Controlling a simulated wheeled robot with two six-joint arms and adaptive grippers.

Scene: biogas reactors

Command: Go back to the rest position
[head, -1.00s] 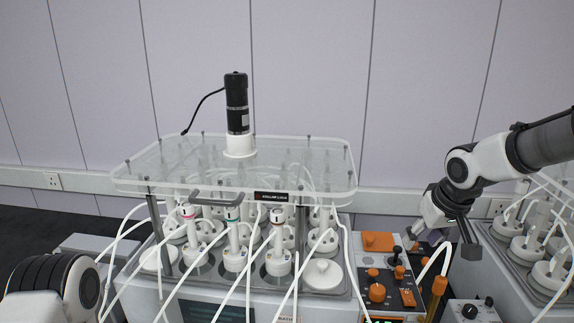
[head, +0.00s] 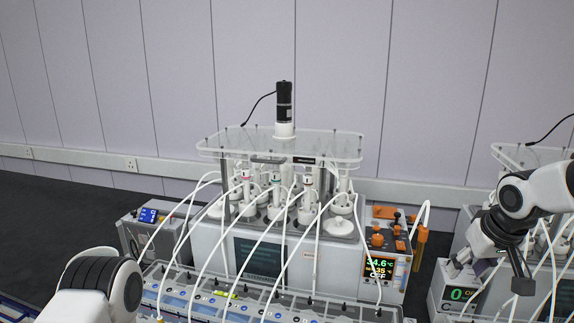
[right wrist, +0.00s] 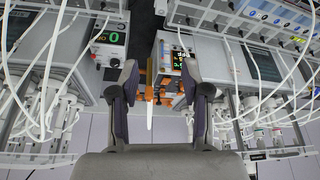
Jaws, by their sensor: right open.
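My right gripper (head: 519,264) is at the right of the head view, in front of the second reactor unit. In the right wrist view its two fingers (right wrist: 160,88) are spread apart with nothing between them. The first reactor unit (head: 211,245) stands in the middle, with several white vessels under a clear top plate (head: 330,146) and a black motor (head: 284,102) on top. My left arm shows at the lower left, but its gripper is out of frame.
An orange-and-grey control panel (head: 383,240) with a lit display sits at the reactor's right. A grey box (head: 140,232) stands to its left. A long tube rack (head: 215,303) with many white hoses crosses the front. A gap of dark floor separates the two reactor units.

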